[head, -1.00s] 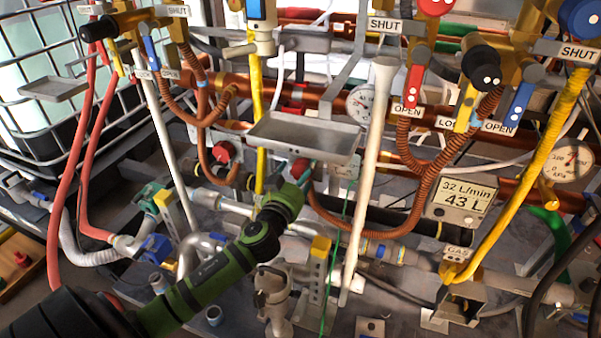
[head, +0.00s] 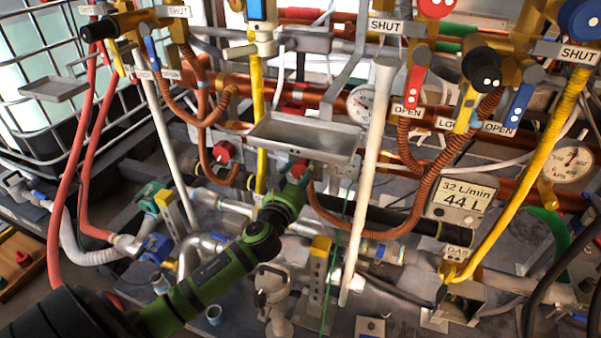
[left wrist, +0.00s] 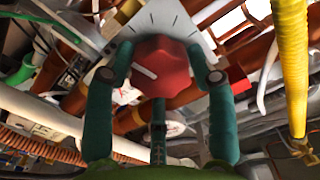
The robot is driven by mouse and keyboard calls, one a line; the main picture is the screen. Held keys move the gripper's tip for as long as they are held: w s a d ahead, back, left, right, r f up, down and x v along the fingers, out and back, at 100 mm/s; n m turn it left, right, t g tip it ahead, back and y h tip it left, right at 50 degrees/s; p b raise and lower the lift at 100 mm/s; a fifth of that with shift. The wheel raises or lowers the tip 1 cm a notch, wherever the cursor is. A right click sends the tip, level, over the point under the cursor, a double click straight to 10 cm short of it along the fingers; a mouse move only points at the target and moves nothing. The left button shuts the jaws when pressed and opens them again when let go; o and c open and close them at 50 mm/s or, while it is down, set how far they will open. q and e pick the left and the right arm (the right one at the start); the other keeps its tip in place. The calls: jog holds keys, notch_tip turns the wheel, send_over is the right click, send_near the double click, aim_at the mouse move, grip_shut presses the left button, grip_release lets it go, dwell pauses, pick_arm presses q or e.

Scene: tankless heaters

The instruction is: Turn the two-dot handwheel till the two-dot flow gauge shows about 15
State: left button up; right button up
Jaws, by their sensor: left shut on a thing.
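A red handwheel (left wrist: 160,66) with a white pointer line sits before a white dial plate with black tick marks in the left wrist view. My left gripper (left wrist: 160,82) is shut on it, with green fingers on both sides. In the head view my left gripper (head: 300,178) reaches under a metal tray, and the handwheel (head: 301,168) is mostly hidden. I cannot see dots on it. A digital flow gauge (head: 463,193) reads 32 L/min and 44 L; any dot marks are too small to tell. A black knob (head: 482,68) with two white dots is at upper right. My right gripper is not in view.
The grey tray (head: 305,137) hangs just above my left gripper. A white upright pipe (head: 368,180) stands to its right, and a yellow hose (head: 257,110) to its left. Another red handwheel (head: 223,152) is farther left. Copper pipes and hoses crowd the space.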

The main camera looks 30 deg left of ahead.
pick_arm(q)
jog(key=shift+r+m, duration=0.4)
jog(key=shift+r, duration=0.05)
jog(key=shift+w+m+p, duration=0.1)
jog(key=shift+m+p, duration=0.3)
jog(key=shift+m, duration=0.4)
jog(key=m+p, duration=0.1)
jog(key=m, duration=0.4)
jog(key=shift+r+p, duration=0.1)
jog(key=shift+p, duration=0.25)
jog(key=m, duration=0.3)
jog(key=m+p, duration=0.1)
jog(key=m, duration=0.3)
jog(key=shift+d+f, duration=0.2)
jog(key=shift+f+m+p, duration=0.1)
jog(key=shift+m+p, duration=0.35)
jog(key=shift+m, duration=0.45)
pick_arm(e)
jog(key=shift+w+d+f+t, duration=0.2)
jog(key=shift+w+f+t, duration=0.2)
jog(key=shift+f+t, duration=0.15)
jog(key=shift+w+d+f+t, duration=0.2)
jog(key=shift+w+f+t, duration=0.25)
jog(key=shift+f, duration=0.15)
pick_arm(q)
jog(key=shift+d, duration=0.1)
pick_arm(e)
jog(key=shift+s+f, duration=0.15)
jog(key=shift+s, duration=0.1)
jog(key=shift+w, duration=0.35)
